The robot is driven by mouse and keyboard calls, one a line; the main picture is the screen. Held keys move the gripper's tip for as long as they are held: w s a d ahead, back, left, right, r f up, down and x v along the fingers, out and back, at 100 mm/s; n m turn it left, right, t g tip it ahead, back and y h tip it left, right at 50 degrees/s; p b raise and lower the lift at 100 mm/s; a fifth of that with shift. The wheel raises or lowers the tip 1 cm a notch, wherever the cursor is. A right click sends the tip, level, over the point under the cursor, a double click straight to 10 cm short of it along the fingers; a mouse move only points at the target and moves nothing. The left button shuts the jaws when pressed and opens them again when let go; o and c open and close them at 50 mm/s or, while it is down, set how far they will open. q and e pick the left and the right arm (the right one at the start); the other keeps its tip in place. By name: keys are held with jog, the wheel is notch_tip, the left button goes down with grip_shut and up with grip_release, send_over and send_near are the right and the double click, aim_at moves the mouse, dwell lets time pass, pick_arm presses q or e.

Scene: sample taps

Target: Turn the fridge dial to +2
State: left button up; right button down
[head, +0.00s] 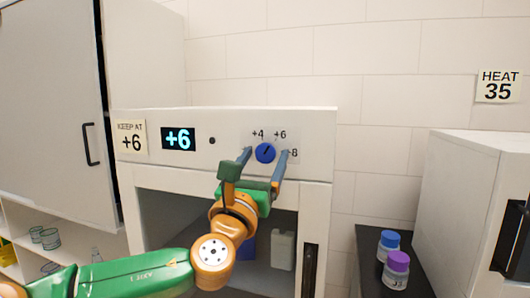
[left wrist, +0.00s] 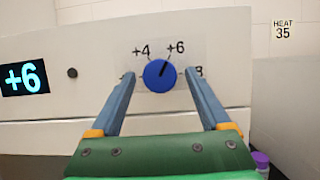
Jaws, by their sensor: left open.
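The blue fridge dial (head: 265,153) sits on the white front panel of the fridge (head: 225,120); it also shows in the left wrist view (left wrist: 160,76). Its dark pointer line leans up and right, toward the +6 mark. Marks +4, +6 and a partly covered 8 show around it; a +2 mark is not readable, with my left finger over that side. The display (head: 178,139) reads +6. My left gripper (head: 264,156) is open, one finger on each side of the dial, with gaps to it in the left wrist view. My right gripper is not in view.
A card (head: 131,137) left of the display reads KEEP AT +6. A small black knob (head: 212,141) is between display and dial. The fridge is open below, with a pale container (head: 283,249) inside. Two capped jars (head: 396,270) stand on a dark surface at right.

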pick_arm(q)
jog(key=shift+c, duration=0.2)
grip_shut()
